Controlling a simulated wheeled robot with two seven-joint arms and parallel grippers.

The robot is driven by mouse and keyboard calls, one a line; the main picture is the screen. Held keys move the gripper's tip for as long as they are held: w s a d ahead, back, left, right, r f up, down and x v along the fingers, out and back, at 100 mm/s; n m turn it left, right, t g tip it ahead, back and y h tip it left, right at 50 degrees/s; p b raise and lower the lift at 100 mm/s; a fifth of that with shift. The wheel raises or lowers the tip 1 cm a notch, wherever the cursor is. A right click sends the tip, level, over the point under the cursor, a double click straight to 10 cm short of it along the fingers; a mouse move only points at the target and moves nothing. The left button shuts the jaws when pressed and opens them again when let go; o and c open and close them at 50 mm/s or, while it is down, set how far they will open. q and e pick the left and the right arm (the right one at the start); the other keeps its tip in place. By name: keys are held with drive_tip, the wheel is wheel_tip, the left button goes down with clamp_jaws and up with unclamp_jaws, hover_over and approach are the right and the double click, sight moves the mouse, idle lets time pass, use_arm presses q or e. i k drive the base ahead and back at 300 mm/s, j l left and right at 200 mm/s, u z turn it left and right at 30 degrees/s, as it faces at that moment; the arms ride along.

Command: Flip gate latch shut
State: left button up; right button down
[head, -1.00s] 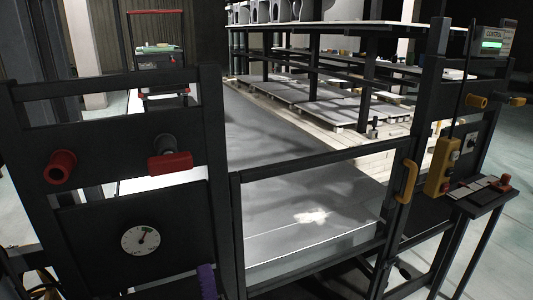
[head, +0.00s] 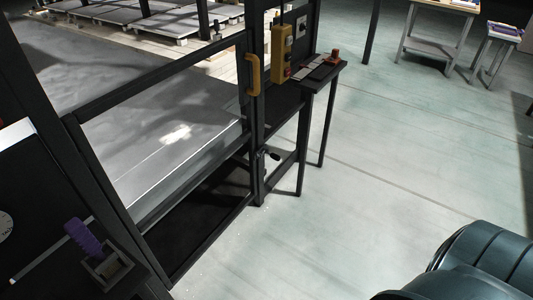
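The gate (head: 160,68) is a black metal frame across the front of the grey deck, and its right end meets or nearly meets a black post. A yellow handle (head: 253,75) stands upright at its right end. A small dark lever with a knob (head: 272,156), which looks like the latch, sticks out to the right low on the post. Its exact position against the gate is too small to tell. Neither of my grippers is in view. Only a dark teal rounded part, probably of my own arm, shows at the bottom right.
A yellow control box (head: 283,52) hangs right of the handle. A small black side table (head: 318,70) stands on legs beside the post. A purple-handled thing (head: 84,238) is at lower left. The pale floor (head: 400,160) is open to the right.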

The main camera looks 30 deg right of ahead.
sight(275, 157)
drive_tip(key=i+l+z, duration=0.1)
drive_tip(key=l, duration=0.35)
drive_tip(key=l+z, duration=0.1)
drive_tip(key=l, duration=0.3)
drive_tip(key=i+l+z, duration=0.1)
drive_tip(key=l, duration=0.3)
drive_tip(key=i+l+z, duration=0.1)
drive_tip(key=l, duration=0.35)
drive_tip(key=i+l+z, duration=0.25)
drive_tip(key=i+l, duration=0.15)
drive_tip(key=l, duration=0.35)
drive_tip(key=i+l+z, duration=0.1)
drive_tip(key=l, duration=0.25)
drive_tip(key=i+l+z, duration=0.1)
drive_tip(key=i+l, duration=0.15)
drive_tip(key=l, duration=0.1)
